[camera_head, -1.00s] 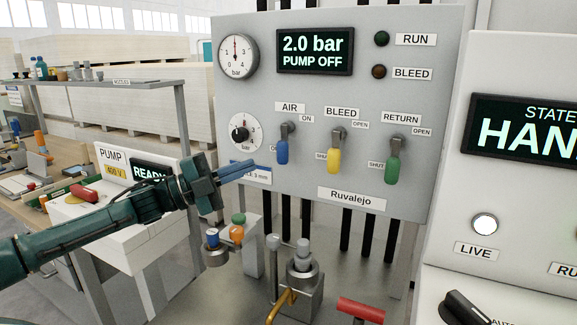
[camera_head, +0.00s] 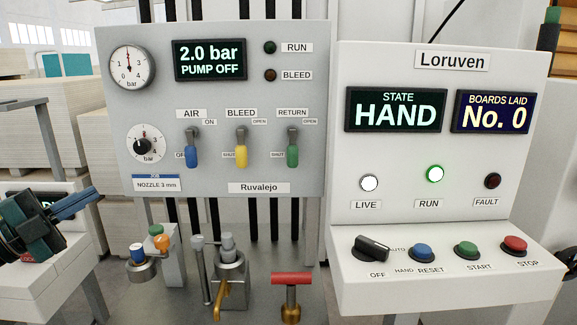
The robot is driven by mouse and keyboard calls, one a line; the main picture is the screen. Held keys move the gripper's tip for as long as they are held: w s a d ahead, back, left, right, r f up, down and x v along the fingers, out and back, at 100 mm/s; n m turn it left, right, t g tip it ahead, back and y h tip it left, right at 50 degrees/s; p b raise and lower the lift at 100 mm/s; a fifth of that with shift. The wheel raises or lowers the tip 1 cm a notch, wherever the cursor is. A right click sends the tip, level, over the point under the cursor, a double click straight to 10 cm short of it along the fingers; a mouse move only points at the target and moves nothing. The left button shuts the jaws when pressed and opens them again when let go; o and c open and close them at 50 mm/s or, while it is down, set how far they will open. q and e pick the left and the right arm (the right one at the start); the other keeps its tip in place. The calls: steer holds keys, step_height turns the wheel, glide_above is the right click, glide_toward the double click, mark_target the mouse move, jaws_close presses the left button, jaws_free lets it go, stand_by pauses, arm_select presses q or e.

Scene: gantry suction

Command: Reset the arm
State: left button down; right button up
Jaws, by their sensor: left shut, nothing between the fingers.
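My left gripper (camera_head: 78,203) shows at the left edge of the head view, its blue fingers together and empty. It is in front of the pump box, left of the grey valve panel (camera_head: 225,60), and touches no control. The panel display (camera_head: 209,60) reads "2.0 bar PUMP OFF". The blue AIR lever (camera_head: 191,152), yellow BLEED lever (camera_head: 241,152) and green RETURN lever (camera_head: 292,154) all hang down. On the Loruven console (camera_head: 345,215), the STATE display (camera_head: 396,109) reads HAND. A blue RESET button (camera_head: 423,253) sits beside the black selector knob (camera_head: 371,247). My right gripper is out of view.
A green START button (camera_head: 467,250) and red STOP button (camera_head: 514,245) are on the console ledge. The RUN lamp (camera_head: 435,174) glows with a green rim. Below the panel stand a small cup of coloured caps (camera_head: 142,270), a metal valve (camera_head: 230,280) and a red-handled valve (camera_head: 291,280).

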arm_select(q)
steer(key=s+d+f+n+y+p, duration=0.1)
steer(key=s+d+f+n+y, duration=0.2)
steer(key=f, duration=0.6)
steer(key=s+d+f+n+y+p, duration=0.1)
steer(key=d+f+n+y, duration=0.1)
steer(key=d+f+n, duration=0.45)
steer(key=s+d+f+n+y+p, duration=0.1)
steer(key=s+f+n+y, duration=0.15)
steer(key=f, duration=0.85)
steer(key=s+d+f+n+g+y+p, duration=0.1)
steer(key=s+d+f+n+g+y, duration=0.1)
steer(key=s+d+f+n+g, duration=0.3)
steer(key=s+d+f+n, duration=0.3)
steer(key=s+d+f, duration=0.3)
steer(key=s, duration=0.4)
steer(key=shift+d+y, duration=0.35)
steer(key=shift+d, duration=0.5)
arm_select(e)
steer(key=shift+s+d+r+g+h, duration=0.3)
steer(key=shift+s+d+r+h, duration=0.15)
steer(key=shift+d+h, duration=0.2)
arm_select(q)
steer(key=shift+s, duration=0.1)
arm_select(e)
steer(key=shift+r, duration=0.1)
